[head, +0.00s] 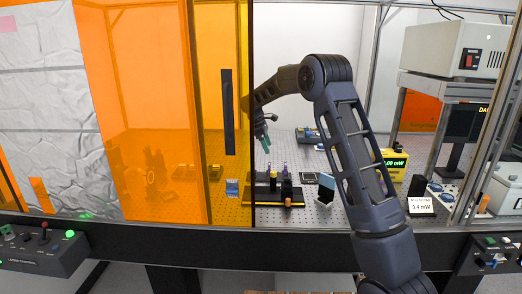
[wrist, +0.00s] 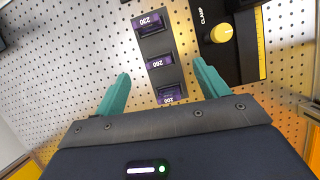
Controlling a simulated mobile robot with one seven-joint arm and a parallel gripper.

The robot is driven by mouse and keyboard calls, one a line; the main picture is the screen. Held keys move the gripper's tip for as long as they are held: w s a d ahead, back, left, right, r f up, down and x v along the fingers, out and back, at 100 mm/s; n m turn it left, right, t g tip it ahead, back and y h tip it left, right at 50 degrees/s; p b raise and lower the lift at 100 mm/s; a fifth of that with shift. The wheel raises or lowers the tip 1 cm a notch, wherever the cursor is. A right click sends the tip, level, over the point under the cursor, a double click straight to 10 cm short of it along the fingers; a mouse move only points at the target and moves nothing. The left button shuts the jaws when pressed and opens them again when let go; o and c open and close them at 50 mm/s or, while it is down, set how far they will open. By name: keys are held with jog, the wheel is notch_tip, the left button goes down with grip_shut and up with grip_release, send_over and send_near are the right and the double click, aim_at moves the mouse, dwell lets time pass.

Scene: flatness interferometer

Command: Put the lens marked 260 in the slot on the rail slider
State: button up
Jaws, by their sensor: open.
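In the wrist view, a dark rack holds three purple-topped lenses in a row. The lens marked 260 (wrist: 159,63) is the middle one. The lens marked 230 (wrist: 150,24) is above it and a third lens (wrist: 170,95), its label partly hidden and hard to read, is below. My gripper (wrist: 161,72) is open and empty, its teal fingers apart on either side of the rack in the picture. The rail slider (wrist: 213,48), black with a yellow knob and the word CLAMP, lies right of the rack. I cannot make out its slot. The head view also shows my gripper (head: 266,136) above the bench.
The perforated bench (wrist: 70,60) is bare left of the rack. The black rail (wrist: 248,45) has a yellow-marked edge. In the head view, an orange panel (head: 150,90) covers the left side. A yellow power meter (head: 393,164) stands at the right.

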aim_at(269, 166)
jog(key=shift+n, duration=0.5)
jog(key=f, duration=0.4)
jog(key=w+d+f, duration=0.1)
jog(key=f, duration=0.8)
jog(key=shift+w+d, duration=0.2)
jog(key=c, duration=1)
jog(key=shift+r, duration=0.1)
jog(key=shift+r, duration=0.1)
jog(key=shift+r, duration=2.95)
